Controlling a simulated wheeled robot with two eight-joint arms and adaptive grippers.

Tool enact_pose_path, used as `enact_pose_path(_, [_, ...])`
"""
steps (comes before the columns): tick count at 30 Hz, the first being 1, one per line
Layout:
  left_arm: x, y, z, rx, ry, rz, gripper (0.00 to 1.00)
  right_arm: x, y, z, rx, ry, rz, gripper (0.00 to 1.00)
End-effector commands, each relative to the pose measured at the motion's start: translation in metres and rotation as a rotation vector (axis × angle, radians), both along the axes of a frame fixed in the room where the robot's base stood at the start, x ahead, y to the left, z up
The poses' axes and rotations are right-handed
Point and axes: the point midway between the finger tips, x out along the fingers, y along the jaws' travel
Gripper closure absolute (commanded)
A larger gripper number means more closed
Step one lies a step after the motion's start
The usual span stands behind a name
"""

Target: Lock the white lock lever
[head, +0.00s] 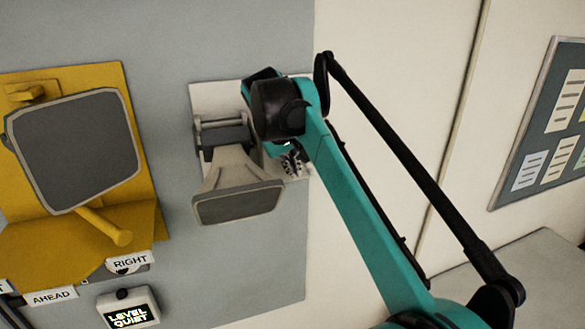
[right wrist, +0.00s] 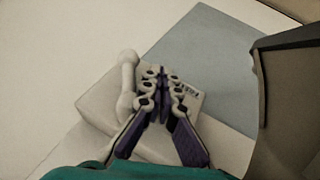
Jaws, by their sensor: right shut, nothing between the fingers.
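The white lock lever (right wrist: 128,75) shows in the right wrist view as a pale bar with a rounded end, beside a pale block (right wrist: 95,120) on the wall. In the head view I cannot make it out; my right arm covers that spot. My right gripper (right wrist: 162,78) is shut and empty, just to the right of the lever in the wrist view. Whether it touches the lever I cannot tell. In the head view the right gripper (head: 291,161) is at the right edge of the white phone's backplate (head: 208,93). My left gripper is out of view.
The white phone's flared horn (head: 235,185) juts out left of my right gripper. A yellow unit (head: 120,90) with a grey-faced horn (head: 78,150) stands further left. Below are RIGHT (head: 130,262) and AHEAD labels and a LEVEL QUIET box (head: 128,308). A notice board (head: 545,125) hangs far right.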

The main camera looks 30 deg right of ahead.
Motion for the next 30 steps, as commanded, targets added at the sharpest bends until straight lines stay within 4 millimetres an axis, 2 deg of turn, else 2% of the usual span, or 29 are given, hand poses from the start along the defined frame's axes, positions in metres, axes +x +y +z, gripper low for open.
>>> enact_pose_path(7, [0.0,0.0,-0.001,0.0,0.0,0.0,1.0,0.0,0.0,0.0,0.0,0.0,0.0,1.0])
enact_pose_path(11, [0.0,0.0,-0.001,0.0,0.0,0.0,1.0,-0.002,0.004,0.007,0.0,0.0,0.001,1.0])
enact_pose_path(24, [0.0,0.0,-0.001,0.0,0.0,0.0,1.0,-0.026,0.041,0.082,-0.001,0.001,0.002,1.0])
enact_pose_path(30, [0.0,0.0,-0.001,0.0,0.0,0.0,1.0,-0.032,0.049,0.1,0.0,0.0,0.001,1.0])
